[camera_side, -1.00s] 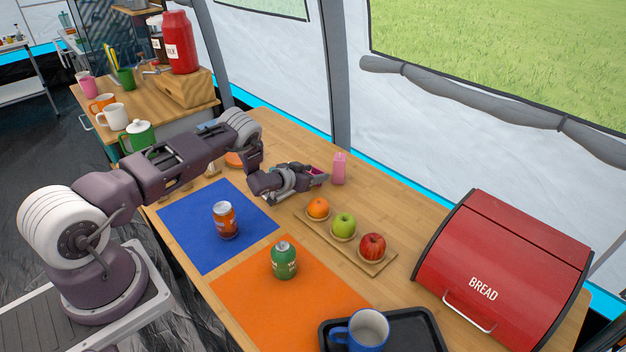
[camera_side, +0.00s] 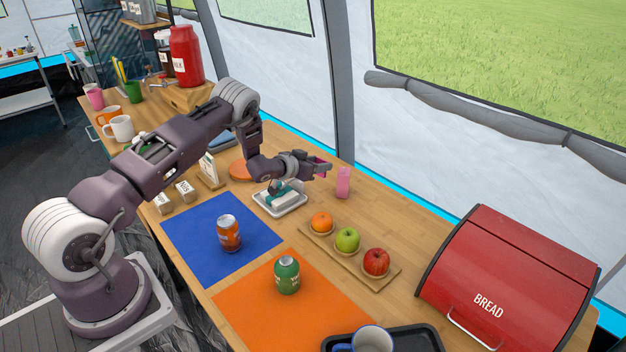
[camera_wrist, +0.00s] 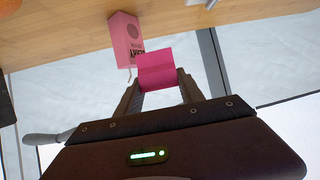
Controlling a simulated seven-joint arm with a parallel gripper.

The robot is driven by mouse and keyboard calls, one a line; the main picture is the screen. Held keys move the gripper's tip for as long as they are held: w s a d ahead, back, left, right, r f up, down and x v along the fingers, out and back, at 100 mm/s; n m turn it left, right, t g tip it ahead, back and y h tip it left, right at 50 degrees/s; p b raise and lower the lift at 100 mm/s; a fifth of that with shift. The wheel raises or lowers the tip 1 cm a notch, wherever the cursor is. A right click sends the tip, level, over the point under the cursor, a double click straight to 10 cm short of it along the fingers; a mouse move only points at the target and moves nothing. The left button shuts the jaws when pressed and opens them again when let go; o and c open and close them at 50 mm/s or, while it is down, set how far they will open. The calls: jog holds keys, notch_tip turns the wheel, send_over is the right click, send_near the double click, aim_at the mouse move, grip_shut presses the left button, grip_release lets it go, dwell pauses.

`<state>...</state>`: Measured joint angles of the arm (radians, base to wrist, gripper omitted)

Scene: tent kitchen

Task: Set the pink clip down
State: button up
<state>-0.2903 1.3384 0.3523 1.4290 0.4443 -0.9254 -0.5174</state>
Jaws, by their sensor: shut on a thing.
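My gripper (camera_side: 322,169) is shut on the pink clip, holding it above the back part of the wooden table. In the wrist view the clip (camera_wrist: 157,72) shows as a bright magenta block between the tips of my two dark fingers (camera_wrist: 158,88). In the side view only a small bit of the clip's pink shows at the fingers. The clip is clear of the tabletop (camera_side: 400,218).
A pink labelled box (camera_side: 343,183) stands just right of my gripper; it also shows in the wrist view (camera_wrist: 125,42). A white tray (camera_side: 282,208) lies below my wrist. A wooden fruit board (camera_side: 375,280) is in front. Table right of the pink box is bare.

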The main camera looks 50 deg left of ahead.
jog(key=shift+r, duration=0.45)
jog(key=shift+w+a+r, duration=0.1)
jog(key=shift+r, duration=0.2)
jog(key=a+r+n+g+y, duration=0.2)
jog(key=a+r+n+y, duration=0.2)
jog(key=a+n+y, duration=0.15)
jog(key=s+a+n+g+y, duration=0.5)
jog(key=s+a+n+g, duration=0.15)
jog(key=a, duration=0.25)
jog(key=s+d+f+n+g, duration=0.15)
jog(key=s+n+g, duration=0.3)
jog(key=s, duration=0.55)
jog(key=s+f+n+g, duration=0.3)
jog(key=s+n+g, duration=0.15)
jog(key=s, duration=0.45)
jog(key=shift+g, duration=0.35)
jog(key=f, duration=0.9)
jog(key=shift+s+f, duration=0.1)
jog(key=shift+s, duration=0.3)
jog(key=shift+f, duration=0.25)
